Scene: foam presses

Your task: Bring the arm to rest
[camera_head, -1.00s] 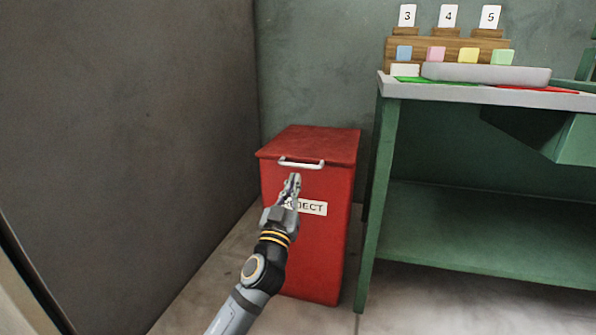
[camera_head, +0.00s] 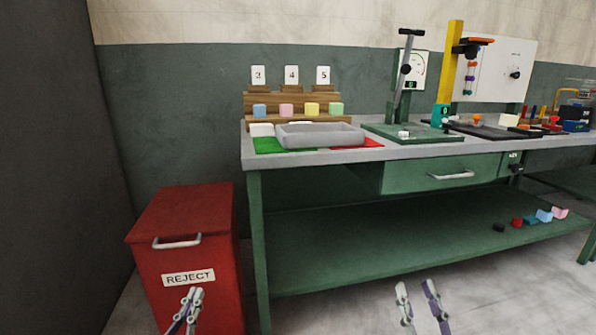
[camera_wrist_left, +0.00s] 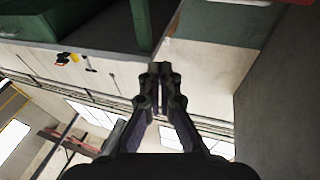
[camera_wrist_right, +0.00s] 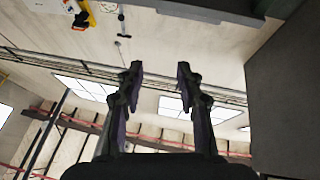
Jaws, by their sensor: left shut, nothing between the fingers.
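My left gripper (camera_head: 192,297) is low in the head view, in front of the red reject bin (camera_head: 190,250). Its fingers are together with nothing between them, as the left wrist view (camera_wrist_left: 160,72) also shows. My right gripper (camera_head: 416,288) is at the bottom of the head view, in front of the green bench. Its fingers stand apart and empty, as the right wrist view (camera_wrist_right: 159,70) also shows. Both grippers point upward. My arms behind the fingers are mostly out of the head view.
The green bench (camera_head: 258,230) carries a grey tray (camera_head: 320,135), a wooden rack with coloured blocks, a press stand (camera_head: 400,95) and a yellow post (camera_head: 450,60). Several small foam blocks lie on its lower shelf at right. A dark wall (camera_head: 55,170) stands at left.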

